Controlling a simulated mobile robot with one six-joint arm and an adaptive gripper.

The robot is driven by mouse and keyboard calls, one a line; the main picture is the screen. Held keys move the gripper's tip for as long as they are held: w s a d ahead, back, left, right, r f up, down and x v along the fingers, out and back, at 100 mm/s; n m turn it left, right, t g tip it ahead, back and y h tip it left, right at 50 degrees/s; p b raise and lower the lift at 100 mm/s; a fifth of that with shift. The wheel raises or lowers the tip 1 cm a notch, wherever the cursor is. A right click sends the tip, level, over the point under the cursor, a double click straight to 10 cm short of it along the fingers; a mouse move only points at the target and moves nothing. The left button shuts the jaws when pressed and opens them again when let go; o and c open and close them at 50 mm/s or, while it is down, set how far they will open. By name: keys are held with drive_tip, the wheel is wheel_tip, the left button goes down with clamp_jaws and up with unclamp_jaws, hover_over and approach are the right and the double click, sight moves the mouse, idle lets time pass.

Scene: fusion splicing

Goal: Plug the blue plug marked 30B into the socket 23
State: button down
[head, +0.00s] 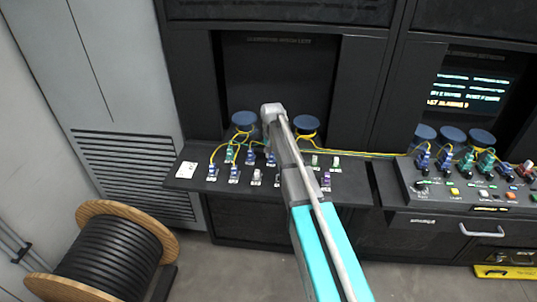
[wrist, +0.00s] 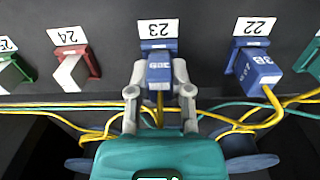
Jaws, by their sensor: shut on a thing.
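My gripper (wrist: 159,74) is shut on a blue plug (wrist: 159,66), one finger on each side of it, in the wrist view. Small white marking shows on the plug, too small to read surely. A yellow cable runs from it toward the gripper body. The plug is in line with the blue socket 23 (wrist: 158,44), below its white label (wrist: 158,28). The plug covers the socket's lower part; I cannot tell how deep it sits. In the head view my arm hides the gripper, plug and socket.
Right of it, another blue plug (wrist: 260,68) sits at socket 22 (wrist: 246,45). Left, red socket 24 (wrist: 78,62) holds a white piece. Yellow and green cables cross below. In the head view, a cable drum (head: 105,255) stands at left and a control console (head: 470,190) at right.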

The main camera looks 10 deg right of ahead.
drive_tip(key=shift+c, duration=2.3)
unclamp_jaws()
drive_tip(key=shift+s, duration=0.2)
